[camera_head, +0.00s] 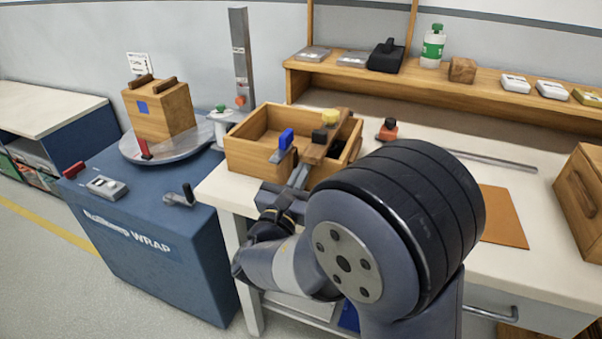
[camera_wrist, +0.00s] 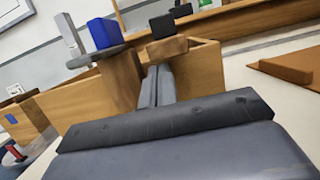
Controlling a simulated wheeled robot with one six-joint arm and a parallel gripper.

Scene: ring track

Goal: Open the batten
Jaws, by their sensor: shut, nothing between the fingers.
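The batten (camera_head: 315,152) is a brown wooden bar lying across the open wooden box (camera_head: 252,159), with a black block (camera_head: 319,136) on it. In the wrist view the batten's near end (camera_wrist: 167,46) shows just beyond my fingertips, under the black block (camera_wrist: 162,26). A blue block (camera_head: 286,138) sits on a grey metal plate beside the batten; it also shows in the wrist view (camera_wrist: 104,33). My gripper (camera_head: 300,174) is shut and empty at the box's near side, its fingers (camera_wrist: 158,72) pointing at the batten. I cannot tell whether they touch it.
An orange-and-black object (camera_head: 387,130) is to the right on the white bench. A blue wrapping machine (camera_head: 150,215) with a turntable stands left. A shelf (camera_head: 450,85) runs behind. A brown board (camera_head: 503,217) lies right.

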